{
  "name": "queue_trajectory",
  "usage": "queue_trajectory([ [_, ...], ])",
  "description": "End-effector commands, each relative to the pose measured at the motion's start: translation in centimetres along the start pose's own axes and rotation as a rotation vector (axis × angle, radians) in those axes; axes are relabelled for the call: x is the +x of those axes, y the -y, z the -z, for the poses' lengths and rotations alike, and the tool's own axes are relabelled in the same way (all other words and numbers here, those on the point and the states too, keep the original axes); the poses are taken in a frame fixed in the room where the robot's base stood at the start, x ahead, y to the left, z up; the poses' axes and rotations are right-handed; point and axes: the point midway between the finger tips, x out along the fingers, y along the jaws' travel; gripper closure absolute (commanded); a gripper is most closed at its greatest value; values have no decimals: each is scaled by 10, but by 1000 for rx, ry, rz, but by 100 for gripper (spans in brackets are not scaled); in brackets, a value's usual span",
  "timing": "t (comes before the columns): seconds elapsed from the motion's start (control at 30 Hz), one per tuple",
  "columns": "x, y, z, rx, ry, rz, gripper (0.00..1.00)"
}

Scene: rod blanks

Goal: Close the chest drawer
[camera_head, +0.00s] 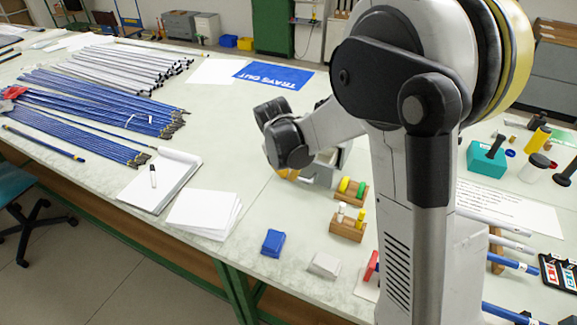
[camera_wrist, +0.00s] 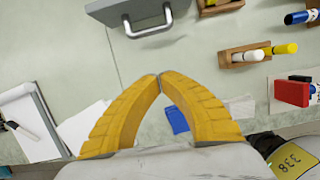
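A grey chest (camera_wrist: 125,8) with a metal U-shaped handle (camera_wrist: 151,31) shows at the top edge of the wrist view, cut off by the frame. In the head view a grey part of the chest (camera_head: 327,172) shows behind my arm. How far the drawer stands out cannot be told, as most of the chest is hidden or out of frame. My gripper (camera_wrist: 159,76) has its yellow fingertips together with nothing between them. It is apart from the handle in the picture, below it. In the head view only a bit of the yellow gripper (camera_head: 288,174) shows beside the chest.
Wooden holders with coloured pegs (camera_head: 347,226) stand right of the chest. A blue block (camera_head: 273,243) and a white block (camera_head: 324,265) lie nearer the front edge. A paper stack (camera_head: 203,210) and a notepad (camera_head: 160,181) lie left. Bare table lies between.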

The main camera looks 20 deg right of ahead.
Motion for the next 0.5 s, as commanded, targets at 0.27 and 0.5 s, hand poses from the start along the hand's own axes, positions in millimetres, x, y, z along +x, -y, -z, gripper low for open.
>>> queue_trajectory([
  [0.27,30,-1,0,-43,-2,7,100],
  [0.5,83,-1,0,-40,-2,7,100],
])
